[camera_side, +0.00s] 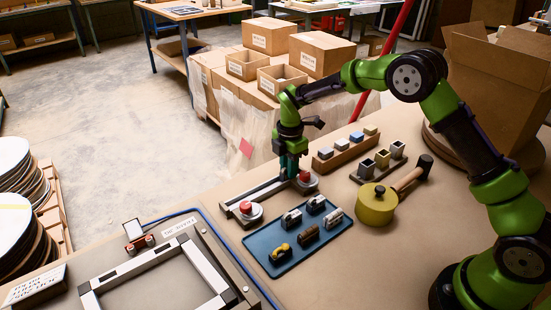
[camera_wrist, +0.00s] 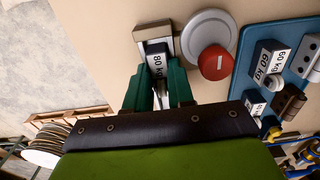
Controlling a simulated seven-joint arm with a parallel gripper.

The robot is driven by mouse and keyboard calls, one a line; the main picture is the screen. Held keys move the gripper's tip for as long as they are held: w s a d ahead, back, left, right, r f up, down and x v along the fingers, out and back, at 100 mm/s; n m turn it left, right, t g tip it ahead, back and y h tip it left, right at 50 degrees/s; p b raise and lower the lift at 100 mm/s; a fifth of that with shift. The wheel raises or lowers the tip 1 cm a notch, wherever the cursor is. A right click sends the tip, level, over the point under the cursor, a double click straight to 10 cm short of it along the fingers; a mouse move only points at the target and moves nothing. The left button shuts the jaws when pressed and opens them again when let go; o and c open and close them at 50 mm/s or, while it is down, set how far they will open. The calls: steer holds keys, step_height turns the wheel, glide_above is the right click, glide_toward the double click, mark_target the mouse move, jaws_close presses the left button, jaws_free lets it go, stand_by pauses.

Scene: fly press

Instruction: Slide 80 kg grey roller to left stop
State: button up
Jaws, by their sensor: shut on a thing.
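My gripper (camera_side: 289,172) is at the far right end of the pale rail (camera_side: 262,193) in the side view. In the wrist view its green fingers (camera_wrist: 157,90) are shut on a dark grey block, the roller (camera_wrist: 155,49), with a white label reading 80 kg. The roller sits at the rail's end piece (camera_wrist: 141,33), beside a grey disc with a red button (camera_wrist: 215,62). In the side view the fingers hide the roller. A second red button (camera_side: 246,207) stands at the rail's near left end.
A blue tray (camera_side: 284,266) with several labelled blocks lies in front of the rail. A yellow pot (camera_side: 376,208), a mallet (camera_side: 412,176) and racks of small blocks (camera_side: 345,150) stand to the right. A framed press plate (camera_side: 150,262) is at lower left. The rail's middle looks clear.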

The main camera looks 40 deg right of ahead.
steer(key=shift+d, duration=0.45)
steer(key=o, duration=0.9)
steer(key=shift+c, duration=1.1)
steer(key=shift+r, duration=3.55)
